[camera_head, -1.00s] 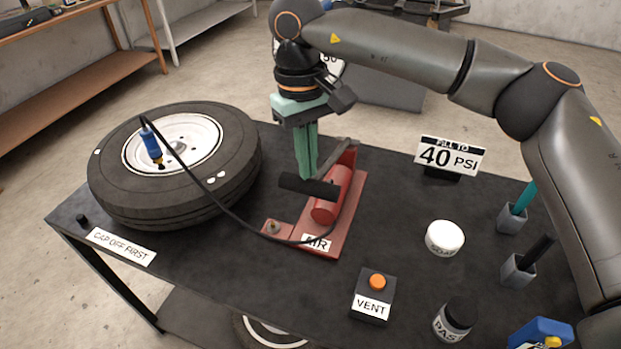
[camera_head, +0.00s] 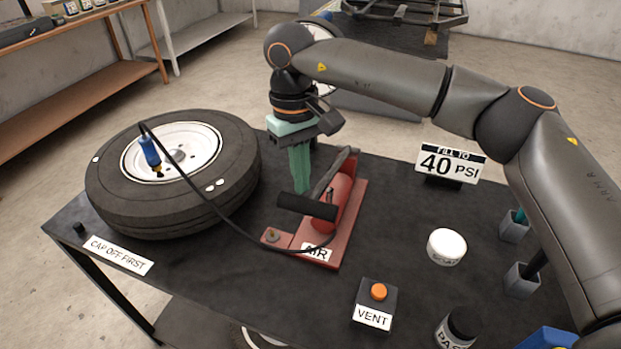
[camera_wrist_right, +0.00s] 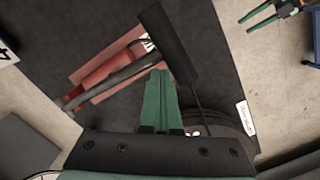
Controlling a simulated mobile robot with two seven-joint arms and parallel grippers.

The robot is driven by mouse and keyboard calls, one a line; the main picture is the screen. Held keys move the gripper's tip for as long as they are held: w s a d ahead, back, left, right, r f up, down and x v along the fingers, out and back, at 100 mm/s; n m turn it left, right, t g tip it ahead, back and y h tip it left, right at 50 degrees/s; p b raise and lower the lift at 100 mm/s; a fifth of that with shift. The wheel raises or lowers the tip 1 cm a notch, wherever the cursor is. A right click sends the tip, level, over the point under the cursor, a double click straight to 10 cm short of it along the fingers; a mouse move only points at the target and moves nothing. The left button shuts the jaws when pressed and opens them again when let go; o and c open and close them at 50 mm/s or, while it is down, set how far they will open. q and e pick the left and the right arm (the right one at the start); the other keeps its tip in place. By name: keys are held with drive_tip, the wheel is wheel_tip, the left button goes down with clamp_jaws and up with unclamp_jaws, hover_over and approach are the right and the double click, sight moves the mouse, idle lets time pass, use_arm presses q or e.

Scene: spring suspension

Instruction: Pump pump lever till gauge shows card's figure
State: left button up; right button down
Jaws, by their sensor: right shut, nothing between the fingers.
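The red pump (camera_head: 343,205) stands on the black table, with its grey lever arm (camera_head: 330,175) ending in a black handle (camera_head: 307,206). The handle also shows in the wrist view (camera_wrist_right: 168,43). My right gripper (camera_head: 302,190) points down with its green fingers shut and empty, the tips at the handle's far side; I cannot tell whether they touch it. The fingers show in the wrist view (camera_wrist_right: 160,76). The card (camera_head: 450,163) reads "FILL TO 40 PSI". A round white dial, likely the gauge (camera_head: 321,27), is mostly hidden behind my right arm; its reading is hidden.
A black hose runs from the pump to a blue chuck (camera_head: 150,151) at the tire (camera_head: 170,205). A vent box (camera_head: 375,303) with an orange button stands in front. A white-lidded jar (camera_head: 446,246) and grey holders (camera_head: 515,225) are on the right.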

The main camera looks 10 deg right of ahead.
use_arm(q)
drive_tip(key=shift+r, duration=0.5)
use_arm(e)
drive_tip(key=shift+w+a+r, duration=0.2)
drive_tip(key=shift+w, duration=0.25)
wheel_tip(320, 180, up, 12)
drive_tip(key=w, duration=0.1)
drive_tip(key=shift+a+r, duration=0.25)
use_arm(q)
drive_tip(key=shift+f, duration=0.1)
use_arm(e)
drive_tip(key=shift+w, duration=0.15)
